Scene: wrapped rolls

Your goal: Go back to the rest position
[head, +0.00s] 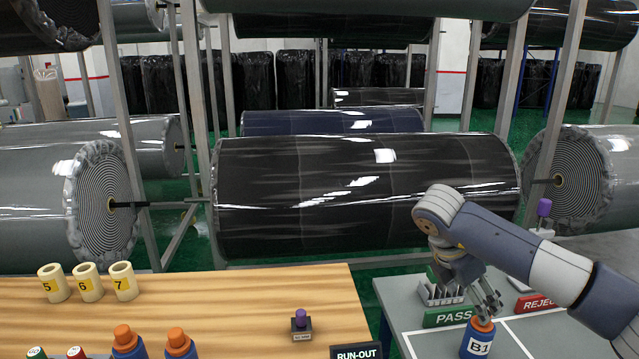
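My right arm comes in from the right, and its gripper (488,308) points down over the grey table at the right. The gripper is at the orange top of a blue bottle (478,345) labelled B1. The fingertips are small and partly overlap the bottle's top. I cannot tell whether they touch it or how far apart they are. The bottle stands upright near the green PASS sign (449,317). My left gripper is not in view.
A red REJECT sign (535,303) and a grey slotted rack (441,291) are on the grey table (408,318). The wooden table (230,300) holds numbered rolls (87,283), blue bottles (128,343) and a purple-knobbed stamp (301,323).

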